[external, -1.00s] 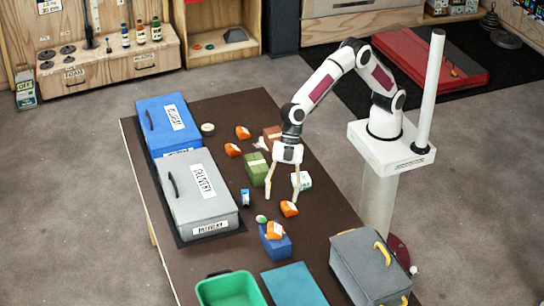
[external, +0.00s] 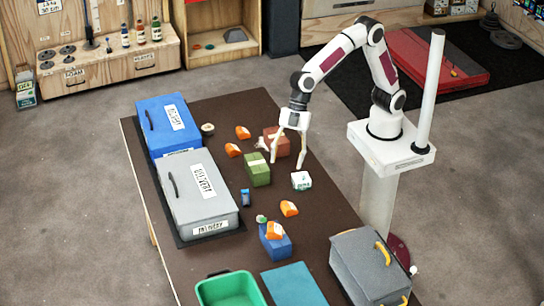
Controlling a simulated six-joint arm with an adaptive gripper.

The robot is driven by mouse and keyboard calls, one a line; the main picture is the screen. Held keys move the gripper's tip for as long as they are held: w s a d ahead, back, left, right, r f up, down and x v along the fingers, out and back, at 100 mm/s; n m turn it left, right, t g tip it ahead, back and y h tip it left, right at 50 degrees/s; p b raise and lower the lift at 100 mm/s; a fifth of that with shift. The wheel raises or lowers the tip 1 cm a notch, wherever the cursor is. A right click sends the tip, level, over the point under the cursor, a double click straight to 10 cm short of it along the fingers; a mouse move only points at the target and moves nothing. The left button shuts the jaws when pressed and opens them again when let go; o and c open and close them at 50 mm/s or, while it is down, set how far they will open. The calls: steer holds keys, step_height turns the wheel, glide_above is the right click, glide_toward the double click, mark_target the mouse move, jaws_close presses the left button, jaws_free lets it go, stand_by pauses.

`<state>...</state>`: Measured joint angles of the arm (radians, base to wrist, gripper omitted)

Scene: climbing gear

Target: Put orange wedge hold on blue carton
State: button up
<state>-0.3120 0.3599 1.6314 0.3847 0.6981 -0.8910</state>
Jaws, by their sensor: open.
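The small blue carton (external: 283,249) stands near the middle front of the table. An orange wedge hold (external: 274,231) rests on top of it. Another orange wedge hold (external: 289,208) lies on the table just behind the carton, and two more, a far one (external: 243,132) and a nearer one (external: 233,150), lie toward the back. My gripper (external: 287,163) is open and empty, its fingers spread. It is well behind the blue carton, around the reddish carton and the white box in the picture. Its exact height above the table is hard to tell.
A green carton (external: 257,172), a reddish carton (external: 279,142) and a white box (external: 301,181) stand near my gripper. Blue (external: 172,124) and grey (external: 200,195) cases line the left edge. A green bin (external: 230,290), blue mat (external: 293,285) and grey case (external: 369,266) are in front.

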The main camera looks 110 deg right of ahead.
steer(key=s+d+r+m+h, duration=0.1)
steer(key=s+d+r+m, duration=0.25)
steer(key=s+d, duration=0.5)
steer(key=s+d+r+m+h, duration=0.15)
steer(key=s+d+r, duration=0.25)
steer(key=s+d, duration=0.4)
steer(key=s+d+f+m+h, duration=0.1)
steer(key=s+d+f+m, duration=0.1)
steer(key=s, duration=0.7)
steer(key=s+d+f+m+t+h, duration=0.1)
steer(key=s+d+m, duration=0.3)
steer(key=s, duration=0.5)
steer(key=d+f, duration=0.1)
steer(key=d, duration=0.1)
steer(key=shift+d+f, duration=0.15)
steer(key=shift+d, duration=0.15)
